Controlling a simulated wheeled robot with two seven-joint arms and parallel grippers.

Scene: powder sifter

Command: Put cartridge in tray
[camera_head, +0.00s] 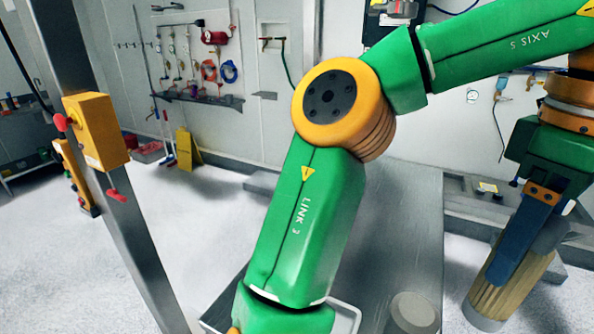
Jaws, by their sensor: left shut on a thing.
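My left arm rises from the bottom, bends at an orange joint and crosses to the right. It ends in my left gripper (503,278), which points down at the right edge of the view. Its blue finger lies along a tan, ribbed cartridge (524,280) with grey ends, and the gripper is shut on it. The cartridge is tilted, its top leaning right. A pale-rimmed tray (347,313) shows in part at the bottom, mostly hidden behind my arm. My right gripper is not in view.
A grey metal table (405,225) stands in the middle, partly behind my arm. A grey round object (413,312) is at its near end. A metal post with a yellow box (97,130) stands at left. The pale floor between post and table looks clear.

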